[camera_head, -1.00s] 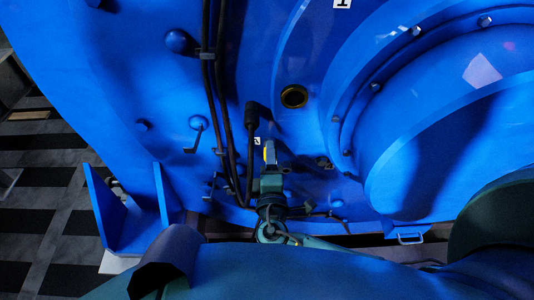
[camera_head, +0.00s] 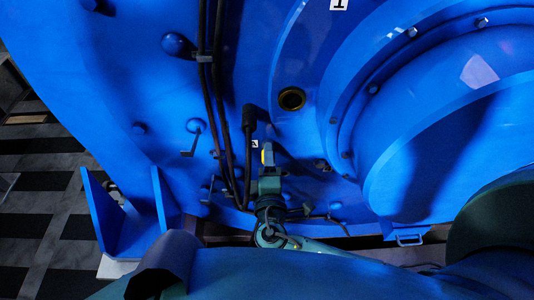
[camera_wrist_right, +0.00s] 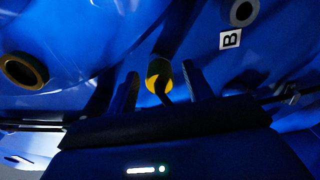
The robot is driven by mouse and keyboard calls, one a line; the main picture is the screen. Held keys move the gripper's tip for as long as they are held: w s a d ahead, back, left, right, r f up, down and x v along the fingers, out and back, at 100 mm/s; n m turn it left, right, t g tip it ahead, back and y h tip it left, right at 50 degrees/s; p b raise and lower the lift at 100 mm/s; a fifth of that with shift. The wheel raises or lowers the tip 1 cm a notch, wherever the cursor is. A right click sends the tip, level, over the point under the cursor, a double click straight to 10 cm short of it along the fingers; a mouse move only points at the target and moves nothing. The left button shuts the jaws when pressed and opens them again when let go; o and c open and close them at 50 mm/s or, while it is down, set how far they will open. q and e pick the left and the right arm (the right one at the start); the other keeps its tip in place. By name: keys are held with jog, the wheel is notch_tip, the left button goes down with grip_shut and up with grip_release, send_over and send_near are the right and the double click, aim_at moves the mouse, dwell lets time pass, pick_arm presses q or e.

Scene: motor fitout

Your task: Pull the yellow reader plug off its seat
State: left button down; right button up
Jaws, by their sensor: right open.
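The yellow reader plug (camera_wrist_right: 158,76) shows in the right wrist view as a yellow ring with a dark core, in front of a dark blue stub. It lies between the two fingers of my right gripper (camera_wrist_right: 163,86), which is open, with a visible gap on the finger sides. In the head view a small yellow part (camera_head: 264,157) shows at the tip of my right gripper (camera_head: 268,152), close to the blue motor face. The gripper hides most of the plug there. I cannot tell whether a finger touches it. My left gripper is not in view.
A brass-rimmed hole (camera_head: 292,98) sits in the blue motor housing (camera_head: 270,50), above the gripper. A black connector (camera_head: 249,116) and dark cables (camera_head: 221,100) run just left of it. A label "B" (camera_wrist_right: 231,40) is nearby. A blue bracket (camera_head: 128,215) stands lower left.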

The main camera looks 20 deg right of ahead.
dwell(0.5)
grip_shut()
dwell(0.3)
jog(key=shift+s, duration=0.1)
jog(key=shift+v, duration=2.85)
jog(key=shift+r, duration=0.1)
